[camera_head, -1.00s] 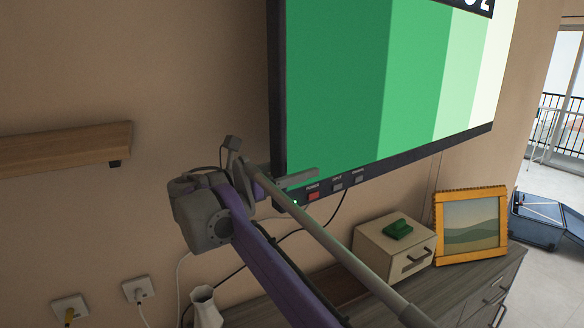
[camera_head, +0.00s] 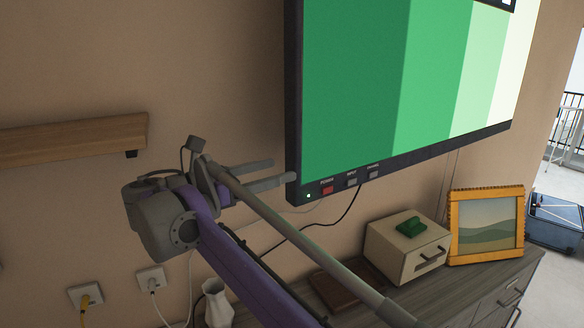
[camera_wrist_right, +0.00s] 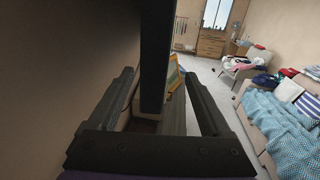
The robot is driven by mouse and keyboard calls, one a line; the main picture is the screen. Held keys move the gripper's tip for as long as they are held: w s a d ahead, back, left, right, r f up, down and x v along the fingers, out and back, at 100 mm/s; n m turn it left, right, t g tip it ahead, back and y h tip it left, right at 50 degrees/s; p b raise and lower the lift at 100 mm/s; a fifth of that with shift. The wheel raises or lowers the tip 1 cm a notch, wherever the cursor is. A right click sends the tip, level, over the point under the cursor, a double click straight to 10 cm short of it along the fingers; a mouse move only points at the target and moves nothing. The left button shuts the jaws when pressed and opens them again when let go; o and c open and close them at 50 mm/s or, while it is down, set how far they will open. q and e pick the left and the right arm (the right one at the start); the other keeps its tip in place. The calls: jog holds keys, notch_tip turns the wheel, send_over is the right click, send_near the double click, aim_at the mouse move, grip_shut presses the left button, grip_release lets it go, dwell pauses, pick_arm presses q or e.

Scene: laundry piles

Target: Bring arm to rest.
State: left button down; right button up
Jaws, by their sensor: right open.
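My right arm reaches up from the bottom right in the head view, with its purple link and grey rod. My right gripper (camera_head: 283,173) is open and empty, its two grey fingers pointing right near the lower left corner of the wall screen (camera_head: 350,90). In the head view the fingertips appear close to the screen's edge; I cannot tell whether they touch. In the right wrist view the two dark fingers (camera_wrist_right: 160,98) are spread apart, with the screen's dark edge standing between them. My left gripper is not in view.
A dresser (camera_head: 400,296) below holds a small drawer box (camera_head: 390,255) with a green item, a framed picture (camera_head: 487,228) and a white vase (camera_head: 217,303). A wooden shelf (camera_head: 70,142) is on the wall. The wrist view shows a bed with a blue blanket (camera_wrist_right: 270,120).

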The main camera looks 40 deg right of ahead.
jog(key=shift+w+a, duration=0.2)
jog(key=shift+a, duration=0.6)
jog(key=s+a+f+m+t+y, duration=0.2)
jog(key=s+f+y, duration=0.1)
jog(key=f, duration=0.6)
jog(key=s+a+f+m+t+y, duration=0.1)
jog(key=s+a+f+m+y, duration=0.15)
jog(key=f, duration=0.65)
jog(key=s+a+f+m+t+y, duration=0.1)
jog(key=s+f+m+t+y, duration=0.2)
jog(key=f, duration=0.5)
jog(key=s+a+f+m+t+y, duration=0.1)
jog(key=s+a+f+m+y, duration=0.2)
jog(key=a+f, duration=0.3)
jog(key=s+a+f+m+t+y, duration=0.1)
jog(key=s+a+f+m+y, duration=0.3)
jog(key=f, duration=0.6)
jog(key=a+m+y+p, duration=0.1)
jog(key=a+y, duration=0.1)
jog(key=a, duration=0.1)
jog(key=shift+a+f+t, duration=0.15)
jog(key=shift+f+t, duration=0.2)
jog(key=shift+t, duration=0.05)
